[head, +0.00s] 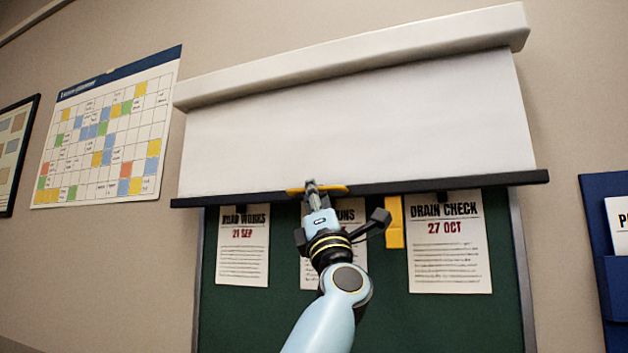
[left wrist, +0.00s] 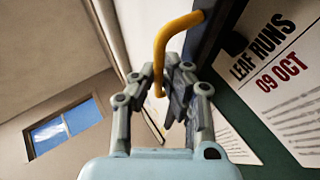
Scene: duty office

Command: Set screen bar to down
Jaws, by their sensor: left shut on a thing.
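The white roll-down screen (head: 350,125) hangs from its long white housing (head: 350,55) and is partly pulled down. The dark screen bar (head: 450,187) runs along its lower edge, and part of it shows in the left wrist view (left wrist: 205,40). A yellow handle (head: 339,188) sits at the bar's middle; in the left wrist view it is a bent yellow rod (left wrist: 165,45). My left gripper (head: 312,188) is shut on this handle, with its fingers (left wrist: 170,80) around the rod. My right gripper is not in view.
Below the bar is a green board (head: 385,320) with several pinned notices, including "Drain Check" (head: 448,250). A yellow strip (head: 394,222) hangs beside them. A calendar (head: 108,130) is on the left wall, and a blue holder (head: 608,260) is at right.

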